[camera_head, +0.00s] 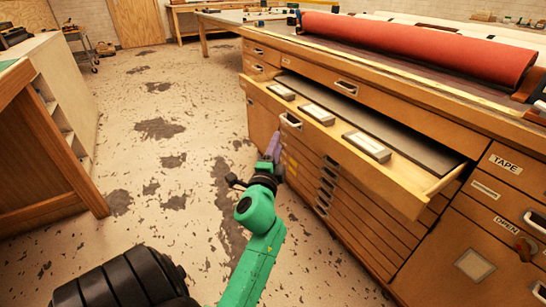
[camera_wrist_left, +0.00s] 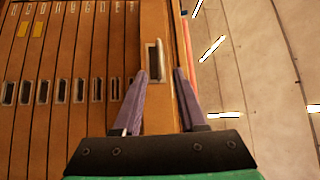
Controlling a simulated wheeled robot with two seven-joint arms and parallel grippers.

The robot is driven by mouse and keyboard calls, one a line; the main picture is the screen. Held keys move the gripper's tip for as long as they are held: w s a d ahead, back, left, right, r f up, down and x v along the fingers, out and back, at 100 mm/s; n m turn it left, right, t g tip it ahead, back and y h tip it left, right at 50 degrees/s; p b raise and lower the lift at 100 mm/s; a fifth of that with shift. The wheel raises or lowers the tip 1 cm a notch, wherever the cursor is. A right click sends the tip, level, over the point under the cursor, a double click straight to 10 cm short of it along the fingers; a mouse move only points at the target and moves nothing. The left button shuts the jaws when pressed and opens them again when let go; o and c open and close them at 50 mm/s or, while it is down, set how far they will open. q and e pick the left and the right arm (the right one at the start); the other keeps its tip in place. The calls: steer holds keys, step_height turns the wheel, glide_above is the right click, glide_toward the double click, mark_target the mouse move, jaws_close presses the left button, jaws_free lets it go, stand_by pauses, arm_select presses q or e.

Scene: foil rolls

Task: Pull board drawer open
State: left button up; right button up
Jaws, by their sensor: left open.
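A wide wooden drawer (camera_head: 385,186) stands part way out of the big cabinet. A dark flat board (camera_head: 400,143) and several pale blocks lie in it. Its front carries a metal handle (camera_head: 291,120) near the left end. My left gripper (camera_head: 272,147) is just below and left of that handle in the head view. In the left wrist view my left gripper (camera_wrist_left: 161,76) is open, with its two purple fingers apart and a handle (camera_wrist_left: 154,62) in line between them. I cannot tell whether they touch it. My right gripper is not in view.
Several thin closed drawers (camera_head: 325,190) lie below the open one. A red roll (camera_head: 420,46) lies on the cabinet top. A wooden bench (camera_head: 50,130) stands at the left. The speckled floor (camera_head: 150,190) between them is clear.

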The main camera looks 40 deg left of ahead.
arm_select(q)
steer(key=b+v, duration=0.1)
steer(key=v, duration=0.4)
steer(key=shift+s, duration=0.1)
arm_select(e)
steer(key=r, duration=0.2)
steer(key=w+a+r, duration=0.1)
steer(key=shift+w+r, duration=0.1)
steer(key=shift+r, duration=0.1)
